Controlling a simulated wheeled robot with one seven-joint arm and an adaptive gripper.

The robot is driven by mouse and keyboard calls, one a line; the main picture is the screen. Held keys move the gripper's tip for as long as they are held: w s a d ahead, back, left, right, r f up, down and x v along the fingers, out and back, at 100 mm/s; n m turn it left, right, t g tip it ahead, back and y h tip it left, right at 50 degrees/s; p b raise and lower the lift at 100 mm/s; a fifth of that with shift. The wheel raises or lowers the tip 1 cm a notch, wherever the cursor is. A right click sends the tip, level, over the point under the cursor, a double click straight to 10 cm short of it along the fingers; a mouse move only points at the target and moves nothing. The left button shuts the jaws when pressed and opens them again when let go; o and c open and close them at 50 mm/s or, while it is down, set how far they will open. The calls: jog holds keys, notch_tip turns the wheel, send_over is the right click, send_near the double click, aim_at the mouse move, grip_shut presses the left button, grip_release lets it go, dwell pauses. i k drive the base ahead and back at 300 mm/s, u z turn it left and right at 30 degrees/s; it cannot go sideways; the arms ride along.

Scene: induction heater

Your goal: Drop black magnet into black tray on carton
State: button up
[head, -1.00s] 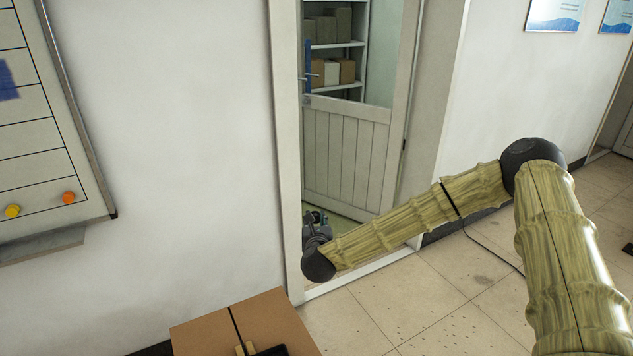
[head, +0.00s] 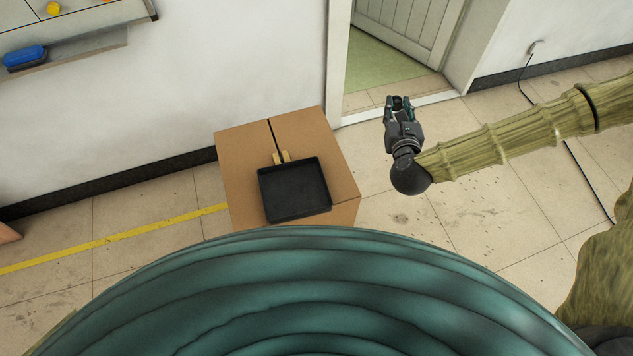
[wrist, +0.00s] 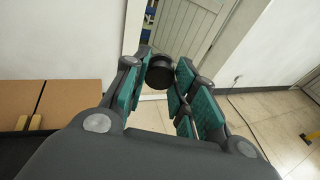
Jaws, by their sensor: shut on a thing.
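My gripper (head: 401,103) is up beside the carton, to its right in the head view, with its fingers pointing toward the wall and doorway. In the wrist view, my gripper (wrist: 161,84) is shut on the black magnet (wrist: 160,72), a dark round piece between the fingertips. The magnet is hard to make out in the head view. The black tray (head: 293,190) is square, shallow and empty, and lies on top of the brown carton (head: 235,150). In the wrist view the carton (wrist: 70,97) shows at the left, with a dark edge of the tray below it.
An open doorway (head: 385,70) with a white door is behind my gripper. A whiteboard ledge (head: 75,50) with a blue eraser hangs on the wall at the upper left. A black cable (head: 575,150) runs on the floor at the right. Tiled floor right of the carton is clear.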

aim_at(291, 203)
jog(key=z, duration=2.7)
jog(key=k, duration=1.8)
jog(key=u, duration=1.1)
